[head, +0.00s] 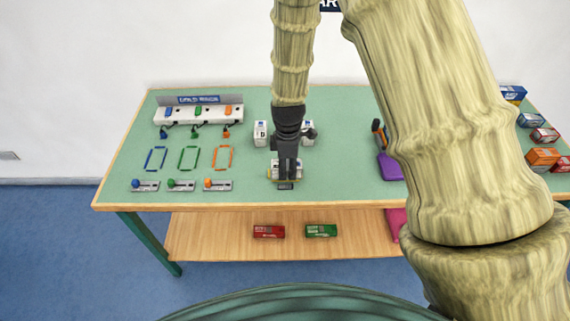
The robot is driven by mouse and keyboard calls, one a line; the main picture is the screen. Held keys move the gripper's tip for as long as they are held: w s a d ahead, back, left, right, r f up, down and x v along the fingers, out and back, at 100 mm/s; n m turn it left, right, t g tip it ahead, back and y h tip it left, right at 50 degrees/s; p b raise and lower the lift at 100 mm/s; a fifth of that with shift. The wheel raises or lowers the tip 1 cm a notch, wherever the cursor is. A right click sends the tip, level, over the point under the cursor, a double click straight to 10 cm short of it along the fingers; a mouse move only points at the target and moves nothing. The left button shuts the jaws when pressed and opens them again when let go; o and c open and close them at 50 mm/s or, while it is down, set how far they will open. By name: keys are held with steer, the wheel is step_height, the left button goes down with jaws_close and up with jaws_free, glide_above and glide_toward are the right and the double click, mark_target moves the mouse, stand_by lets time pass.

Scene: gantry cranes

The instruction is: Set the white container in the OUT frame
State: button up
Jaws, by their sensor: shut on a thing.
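My gripper (287,170) points down at the front middle of the green table, shut on a white container (275,166). My fingers hide most of that container. A yellowish outline (270,178) shows around its base, with a small dark plate (285,186) in front; I cannot read the plate or tell whether the container touches the table. Two other white containers with dark markings stand behind, one at left (260,134) and one at right (307,128).
Blue (155,158), green (189,157) and orange (222,157) outlines lie at left, between a white rack (198,113) and small lever units (181,185). A purple-bladed tool (390,167) lies at right. Several boxes (541,156) stand far right. My arm hides part of the table.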

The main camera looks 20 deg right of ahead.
steer(key=shift+w+d+f, duration=0.1)
steer(key=shift+w, duration=0.65)
steer(key=shift+w+d+f, duration=0.1)
steer(key=shift+w, duration=0.65)
steer(key=shift+f+p, duration=0.85)
steer(key=shift+f, duration=0.85)
steer(key=shift+f, duration=0.2)
steer(key=o, duration=1.1)
steer(key=shift+c, duration=0.2)
steer(key=shift+r, duration=0.2)
step_height(320, 180, up, 12)
steer(key=b, duration=0.2)
steer(key=shift+b, duration=0.4)
